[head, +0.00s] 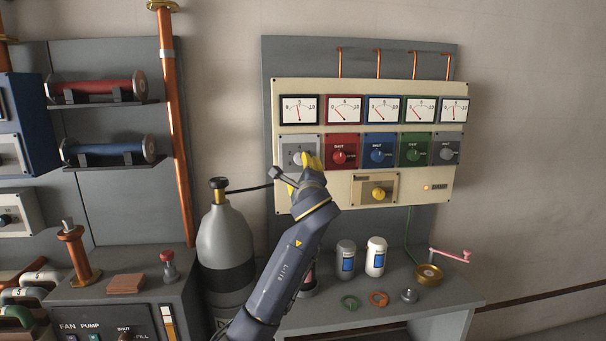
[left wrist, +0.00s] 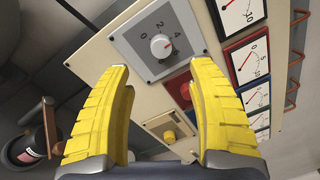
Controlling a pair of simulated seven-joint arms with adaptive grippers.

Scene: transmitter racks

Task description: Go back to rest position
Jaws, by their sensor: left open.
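My left gripper (head: 311,162) is raised in front of the cream control panel (head: 368,87), near the grey dial module (head: 285,144) at its left end. In the left wrist view the yellow fingers (left wrist: 160,85) are spread apart with nothing between them. The grey dial knob (left wrist: 161,46) shows beyond the fingertips, apart from them. In the head view the gripper partly covers the grey module. My right gripper does not show in either view.
A grey gas cylinder (head: 225,246) stands left of my arm. The bench (head: 440,292) below the panel holds a grey canister (head: 346,258), a white canister (head: 376,256) and a pink-handled crank (head: 450,254). A copper pipe (head: 175,130) runs upright at left.

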